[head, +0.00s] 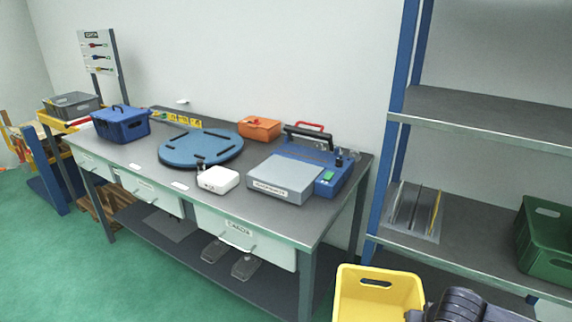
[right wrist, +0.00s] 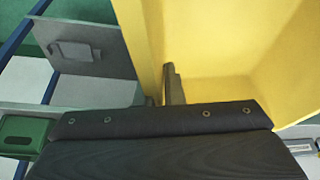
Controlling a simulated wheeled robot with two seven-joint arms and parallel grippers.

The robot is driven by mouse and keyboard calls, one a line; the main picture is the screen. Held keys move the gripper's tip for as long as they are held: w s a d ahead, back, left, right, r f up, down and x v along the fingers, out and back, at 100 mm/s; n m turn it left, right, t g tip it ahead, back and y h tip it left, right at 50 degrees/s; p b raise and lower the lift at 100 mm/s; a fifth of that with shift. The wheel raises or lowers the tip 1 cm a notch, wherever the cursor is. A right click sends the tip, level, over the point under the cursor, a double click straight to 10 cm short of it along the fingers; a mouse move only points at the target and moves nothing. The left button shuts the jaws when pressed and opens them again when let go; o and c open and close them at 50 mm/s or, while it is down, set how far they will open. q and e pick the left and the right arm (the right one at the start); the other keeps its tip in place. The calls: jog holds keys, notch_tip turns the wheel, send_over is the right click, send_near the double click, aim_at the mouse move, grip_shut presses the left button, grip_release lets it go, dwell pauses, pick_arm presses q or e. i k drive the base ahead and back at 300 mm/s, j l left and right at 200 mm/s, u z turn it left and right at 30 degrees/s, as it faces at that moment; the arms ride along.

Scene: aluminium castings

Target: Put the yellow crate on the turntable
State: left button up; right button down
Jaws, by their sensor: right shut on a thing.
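The yellow crate (head: 378,296) is at the bottom of the head view, in front of the bench's right end and apart from it. It looks empty. My right gripper (right wrist: 167,88) is shut on a wall of the yellow crate, which fills the upper right of the right wrist view (right wrist: 215,40). In the head view, dark parts of my right arm show beside the crate; the fingertips are hidden there. The turntable (head: 201,148) is a flat blue disc with dark slots on the bench, with nothing on it. My left gripper is not in view.
The bench (head: 150,158) also holds a blue bin (head: 120,126), an orange case (head: 260,128), a white box (head: 218,179) and a blue-grey machine (head: 287,177) near its right end. A shelf rack (head: 480,128) with a green crate (head: 546,240) stands at the right.

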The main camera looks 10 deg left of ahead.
aim_at(202, 144)
jog(key=k+u, duration=0.1)
jog(key=u, duration=0.85)
jog(key=k+j+u, duration=0.1)
jog(key=u, duration=0.35)
jog(key=i+j+u, duration=0.15)
jog(key=i+u, duration=0.15)
jog(key=u, duration=0.15)
jog(key=i+u, duration=0.3)
jog(key=u, duration=0.2)
jog(key=i+l+u, duration=0.1)
jog(key=i+u, duration=0.2)
jog(key=u, duration=0.15)
jog(key=i+j+z, duration=0.15)
jog(key=i+z, duration=0.3)
jog(key=i, duration=1.3)
